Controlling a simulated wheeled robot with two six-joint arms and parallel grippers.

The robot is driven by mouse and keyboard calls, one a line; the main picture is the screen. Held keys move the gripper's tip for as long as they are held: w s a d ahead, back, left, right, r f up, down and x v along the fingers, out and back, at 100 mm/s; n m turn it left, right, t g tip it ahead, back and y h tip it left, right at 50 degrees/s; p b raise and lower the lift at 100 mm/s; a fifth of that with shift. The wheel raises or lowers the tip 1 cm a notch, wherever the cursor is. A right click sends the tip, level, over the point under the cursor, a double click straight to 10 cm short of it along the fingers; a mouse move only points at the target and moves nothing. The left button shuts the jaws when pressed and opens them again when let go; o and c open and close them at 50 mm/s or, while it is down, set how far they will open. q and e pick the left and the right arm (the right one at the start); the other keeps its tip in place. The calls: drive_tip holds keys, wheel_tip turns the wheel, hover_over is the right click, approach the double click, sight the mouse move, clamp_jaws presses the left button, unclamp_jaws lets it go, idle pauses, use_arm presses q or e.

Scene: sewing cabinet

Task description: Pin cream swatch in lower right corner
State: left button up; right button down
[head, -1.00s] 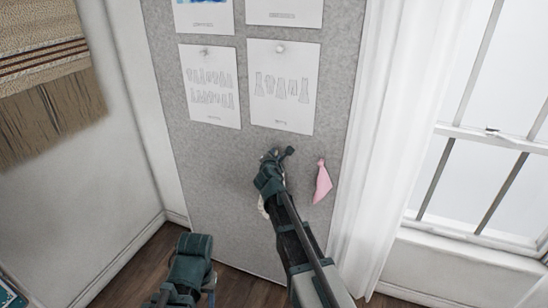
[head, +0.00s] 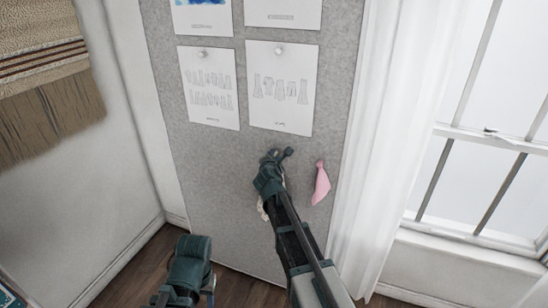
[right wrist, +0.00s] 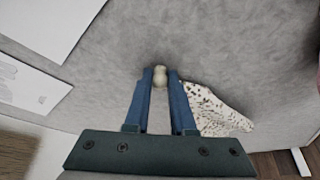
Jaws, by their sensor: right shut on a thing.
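My right gripper (head: 275,159) is up against the grey board (head: 225,180), below the right-hand paper sheet. In the right wrist view its two blue fingers (right wrist: 160,77) are closed around a small pale pin (right wrist: 160,73), which is at the board surface. The cream swatch (right wrist: 212,108) with dark speckles lies against the board just beside the right finger, and its upper end is hidden behind that finger. In the head view only a small edge of the swatch (head: 262,209) shows beside my arm. My left arm shows at the bottom, but its gripper is not visible.
A pink swatch (head: 321,184) hangs on the board to the right of my gripper. Drawing sheets (head: 280,88) (head: 209,88) are pinned above. A white curtain (head: 375,180) and window stand at the right, a woven hanging (head: 45,85) at the left.

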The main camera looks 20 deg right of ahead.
drive_tip(key=shift+w+d, duration=0.15)
drive_tip(key=c, duration=0.7)
unclamp_jaws()
drive_tip(key=p+v, duration=0.4)
drive_tip(key=v, duration=1)
drive_tip(key=s+a+f+m+g+y+p, duration=0.1)
drive_tip(key=s+a+f+m+g+p, duration=0.1)
drive_tip(key=s, duration=0.7)
drive_tip(key=s+a+f+m+g+y+p, duration=0.2)
drive_tip(key=s+a+f+m+g, duration=0.2)
drive_tip(key=s+a+m+g, duration=0.3)
drive_tip(key=s+a+f+m+g+y+p, duration=0.1)
drive_tip(key=s+a+f+m+g+p, duration=0.1)
drive_tip(key=s+a+m+g, duration=0.3)
drive_tip(key=shift+s+a+f+m, duration=0.15)
drive_tip(key=shift+s+f+m, duration=0.05)
drive_tip(key=shift+s+m, duration=0.65)
drive_tip(key=shift+s+a+f+m, duration=0.2)
drive_tip(key=shift+s+m, duration=0.4)
drive_tip(key=shift+s, duration=0.45)
drive_tip(key=shift+s+a+f+m, duration=0.1)
drive_tip(key=shift+s+f+m, duration=0.15)
drive_tip(key=shift+s+m, duration=0.6)
